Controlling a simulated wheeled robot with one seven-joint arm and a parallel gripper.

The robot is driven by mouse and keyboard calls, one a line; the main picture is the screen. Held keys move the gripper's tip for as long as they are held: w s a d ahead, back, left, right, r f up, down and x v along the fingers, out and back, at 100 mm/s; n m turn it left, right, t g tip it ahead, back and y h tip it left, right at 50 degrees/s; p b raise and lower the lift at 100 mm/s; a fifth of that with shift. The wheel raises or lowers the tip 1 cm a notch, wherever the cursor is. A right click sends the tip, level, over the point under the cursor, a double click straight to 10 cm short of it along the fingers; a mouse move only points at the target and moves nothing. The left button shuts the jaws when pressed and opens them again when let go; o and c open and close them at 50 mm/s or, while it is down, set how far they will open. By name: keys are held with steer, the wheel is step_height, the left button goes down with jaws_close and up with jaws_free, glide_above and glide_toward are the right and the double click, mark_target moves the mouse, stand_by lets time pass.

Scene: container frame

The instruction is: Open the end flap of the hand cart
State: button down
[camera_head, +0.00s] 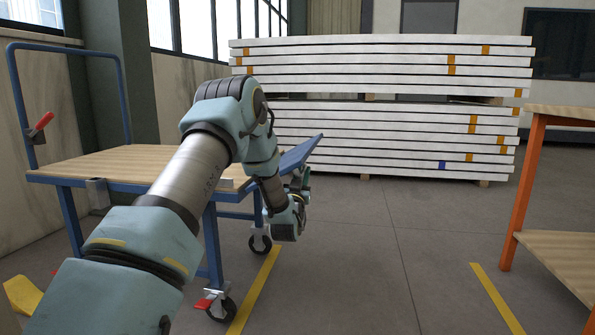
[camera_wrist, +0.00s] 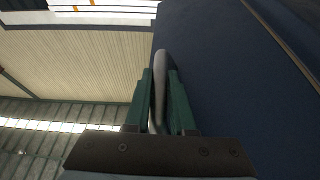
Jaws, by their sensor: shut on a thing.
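The hand cart has a wooden deck (camera_head: 130,163) on a blue frame and stands at left in the head view. Its blue end flap (camera_head: 302,151) is at the deck's right end, sloping up and outward to the right. In the wrist view the flap's dark blue face (camera_wrist: 225,75) fills the right side. My gripper (camera_wrist: 160,82) has its two green fingers shut on a grey bar handle (camera_wrist: 160,60) beside that face. In the head view my arm covers part of the deck and of the flap's near end, and my fingertips cannot be made out.
A tall stack of white panels (camera_head: 380,130) stands behind the cart. An orange-legged table (camera_head: 524,195) is at the right. A red-handled part (camera_head: 41,124) is on the cart's blue push bar (camera_head: 67,48). The grey floor (camera_head: 380,260) between cart and table is clear.

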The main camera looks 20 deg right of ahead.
step_height(320, 180, down, 6)
steer(key=m+g+h+b, duration=0.2)
steer(key=m, duration=0.5)
steer(key=shift+f+g+h, duration=0.15)
steer(key=shift+g+h, duration=0.25)
steer(key=shift+d, duration=0.1)
steer(key=c, duration=0.8)
jaws_free()
steer(key=shift+o, duration=0.2)
steer(key=p+v, duration=0.2)
steer(key=v, duration=0.9)
